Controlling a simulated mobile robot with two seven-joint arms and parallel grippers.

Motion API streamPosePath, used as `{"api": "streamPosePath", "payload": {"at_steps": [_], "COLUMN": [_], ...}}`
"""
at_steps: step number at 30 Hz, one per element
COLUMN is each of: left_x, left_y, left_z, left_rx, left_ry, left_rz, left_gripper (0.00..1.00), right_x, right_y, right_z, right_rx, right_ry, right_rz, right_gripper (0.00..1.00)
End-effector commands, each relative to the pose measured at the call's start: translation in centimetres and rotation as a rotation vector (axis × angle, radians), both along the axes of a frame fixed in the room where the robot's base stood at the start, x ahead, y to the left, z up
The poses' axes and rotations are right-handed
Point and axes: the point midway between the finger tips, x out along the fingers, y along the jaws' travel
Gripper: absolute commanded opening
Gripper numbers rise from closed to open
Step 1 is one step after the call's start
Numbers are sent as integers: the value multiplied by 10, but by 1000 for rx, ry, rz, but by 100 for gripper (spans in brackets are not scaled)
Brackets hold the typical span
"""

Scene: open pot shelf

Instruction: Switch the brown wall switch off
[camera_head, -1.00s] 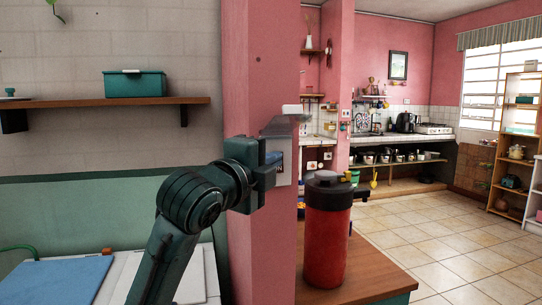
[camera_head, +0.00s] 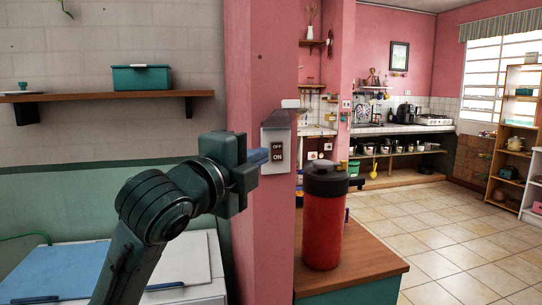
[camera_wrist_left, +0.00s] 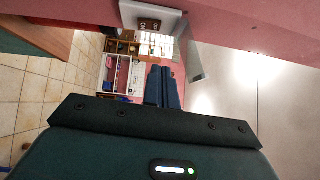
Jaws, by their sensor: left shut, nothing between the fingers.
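The brown wall switch (camera_head: 277,152) sits on a pale metal plate on the pink pillar, with an OFF label above an ON label. Which way it is tipped is too small to tell. It also shows at the top of the left wrist view (camera_wrist_left: 149,24). My left gripper (camera_head: 262,156) is just left of the switch in the head view, its blue fingers shut and empty. In the left wrist view the shut fingers (camera_wrist_left: 162,72) lie below the switch, with a visible gap. My right gripper is not in view.
A red bottle (camera_head: 323,220) with a dark lid stands on a wooden counter (camera_head: 370,261) right of the pillar. A wall shelf (camera_head: 100,97) with a teal box (camera_head: 142,78) is at the left. Open tiled floor (camera_head: 430,225) lies to the right.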

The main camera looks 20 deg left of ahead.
Motion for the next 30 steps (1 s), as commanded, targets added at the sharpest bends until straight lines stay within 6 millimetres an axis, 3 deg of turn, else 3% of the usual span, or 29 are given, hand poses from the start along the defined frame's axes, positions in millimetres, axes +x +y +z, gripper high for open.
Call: {"api": "streamPosePath", "payload": {"at_steps": [3,7,24,28,30], "left_x": [-19,-30,-32,-24,-13], "left_y": [4,6,6,3,0], "left_z": [2,3,3,-12,-34], "left_rx": [1,0,-2,-54,-126], "left_ry": [-3,-2,0,41,95], "left_rz": [1,0,-1,-14,-27], "left_gripper": [0,0,0,0,0], "right_x": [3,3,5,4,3], "right_y": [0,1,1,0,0], "right_z": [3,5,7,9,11], "right_rx": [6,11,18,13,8], "right_ry": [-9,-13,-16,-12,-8], "right_rz": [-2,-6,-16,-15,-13], "right_gripper": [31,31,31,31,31]}}
